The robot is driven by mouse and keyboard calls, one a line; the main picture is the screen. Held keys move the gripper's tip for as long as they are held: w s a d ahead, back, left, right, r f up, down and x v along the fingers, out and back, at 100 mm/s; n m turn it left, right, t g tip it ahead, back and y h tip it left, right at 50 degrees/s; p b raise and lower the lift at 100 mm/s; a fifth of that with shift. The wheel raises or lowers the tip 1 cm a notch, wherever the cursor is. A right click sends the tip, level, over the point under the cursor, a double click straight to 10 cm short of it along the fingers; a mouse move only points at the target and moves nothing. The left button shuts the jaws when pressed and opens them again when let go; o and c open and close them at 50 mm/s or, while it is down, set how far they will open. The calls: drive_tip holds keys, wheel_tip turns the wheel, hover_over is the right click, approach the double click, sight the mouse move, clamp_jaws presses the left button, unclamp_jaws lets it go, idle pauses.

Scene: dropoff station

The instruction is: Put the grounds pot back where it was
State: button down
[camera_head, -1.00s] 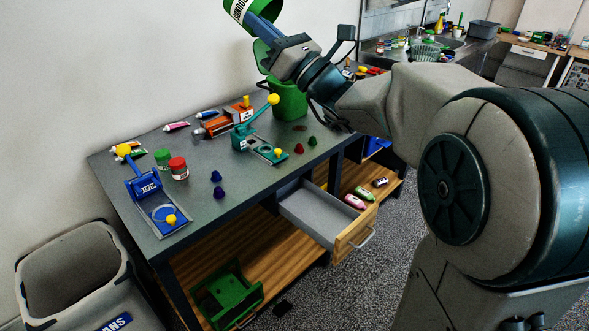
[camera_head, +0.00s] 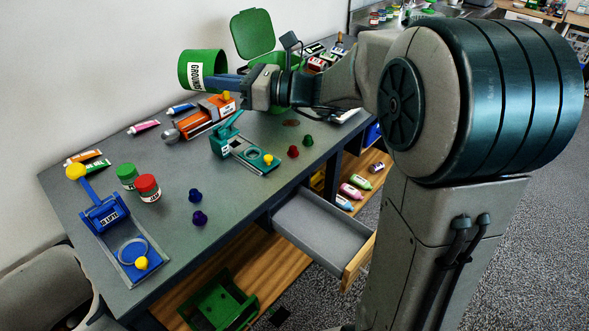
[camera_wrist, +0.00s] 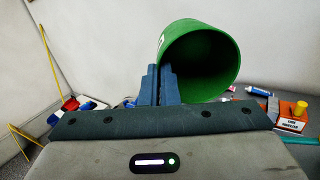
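The grounds pot is a green cylinder with a white "GROUNDS" label (camera_head: 207,62). It is in the air above the back left part of the grey table (camera_head: 225,205). My gripper (camera_head: 228,82) is shut on the pot's wall near the rim. In the wrist view the two blue fingers (camera_wrist: 163,84) are close together at the left edge of the pot (camera_wrist: 205,38). Its open mouth faces towards the wrist camera, and its inside looks empty where it shows. The pot's far side is hidden.
A green bin with a raised lid (camera_head: 253,33) stands behind my gripper. An orange device (camera_head: 208,118), a teal lever press (camera_head: 240,150), a blue press (camera_head: 118,225) and jars (camera_head: 147,188) stand on the table. A drawer (camera_head: 325,235) is open at the front.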

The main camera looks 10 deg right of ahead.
drive_tip(key=s+d+f+n+g+h, duration=0.25)
drive_tip(key=f+g+h, duration=0.2)
drive_tip(key=f, duration=0.25)
drive_tip(key=s+d+f+n+g+h, duration=0.1)
drive_tip(key=d+f+n+g+h, duration=0.25)
drive_tip(key=f+h, duration=0.35)
drive_tip(key=s+d+f+n+t+h+b, duration=0.2)
drive_tip(key=d+f+n+h, duration=0.35)
drive_tip(key=d+f, duration=0.55)
drive_tip(key=shift+n, duration=0.45)
drive_tip(key=f, duration=0.4)
drive_tip(key=d+f, duration=0.1)
drive_tip(key=f, duration=0.2)
drive_tip(key=d+f, duration=0.1)
drive_tip(key=f, duration=0.3)
drive_tip(key=shift+w+d+f+b, duration=0.15)
drive_tip(key=shift+d+f+b, duration=0.1)
drive_tip(key=shift+f+b, duration=0.15)
drive_tip(key=w+a, duration=0.1)
drive_tip(key=w+a+p, duration=0.1)
drive_tip(key=w, duration=0.1)
drive_tip(key=shift+w+a, duration=0.15)
drive_tip(key=shift+a, duration=0.1)
drive_tip(key=shift+f, duration=0.6)
